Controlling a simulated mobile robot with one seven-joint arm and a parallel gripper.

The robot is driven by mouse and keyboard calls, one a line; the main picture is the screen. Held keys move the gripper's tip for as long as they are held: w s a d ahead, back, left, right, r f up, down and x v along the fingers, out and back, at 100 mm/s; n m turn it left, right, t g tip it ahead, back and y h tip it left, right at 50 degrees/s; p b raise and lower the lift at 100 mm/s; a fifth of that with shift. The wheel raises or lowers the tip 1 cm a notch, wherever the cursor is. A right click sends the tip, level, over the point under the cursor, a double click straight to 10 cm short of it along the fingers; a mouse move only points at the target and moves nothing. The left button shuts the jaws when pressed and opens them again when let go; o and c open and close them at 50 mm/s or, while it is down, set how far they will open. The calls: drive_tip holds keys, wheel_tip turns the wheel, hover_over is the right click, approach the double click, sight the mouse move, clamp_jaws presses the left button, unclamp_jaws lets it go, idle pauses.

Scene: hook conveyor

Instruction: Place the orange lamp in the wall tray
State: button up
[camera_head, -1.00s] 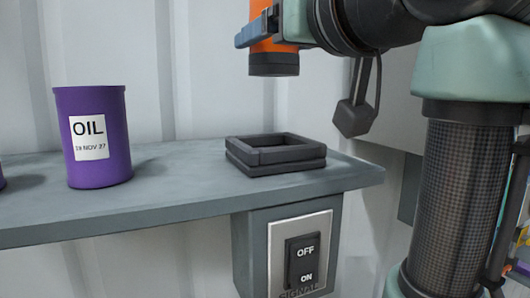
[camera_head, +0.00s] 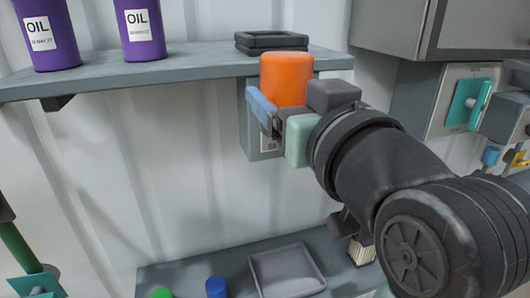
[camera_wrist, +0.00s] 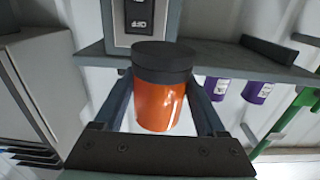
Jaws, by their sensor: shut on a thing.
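The orange lamp (camera_head: 287,78) is held in my gripper (camera_head: 297,103) in front of the upper shelf's edge. In the wrist view the lamp (camera_wrist: 160,104) stands between the two fingers, with its dark cap (camera_wrist: 162,62) at the far end. My gripper is shut on the lamp's sides. A shallow grey square tray (camera_head: 287,270) lies on a lower ledge, below the gripper. A dark square frame (camera_head: 271,41) sits on the upper shelf, just behind the lamp, and is empty. Which of the two is called the wall tray cannot be told.
Purple oil cans (camera_head: 140,28) stand on the upper shelf (camera_head: 190,64) at left. A switch box (camera_head: 255,135) under it is partly hidden by my gripper. Blue (camera_head: 215,286) and green (camera_head: 161,292) round pieces are left of the tray. Grey cabinets (camera_head: 440,30) stand at right.

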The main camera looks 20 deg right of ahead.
drive_tip(key=s+a+f, duration=0.4)
drive_tip(key=f, duration=1.3)
drive_tip(key=s+a+f, duration=0.4)
drive_tip(key=f, duration=1.3)
drive_tip(key=s+a+f, duration=0.4)
drive_tip(key=f, duration=1.3)
drive_tip(key=shift+a+h, duration=0.3)
drive_tip(key=shift+a, duration=0.05)
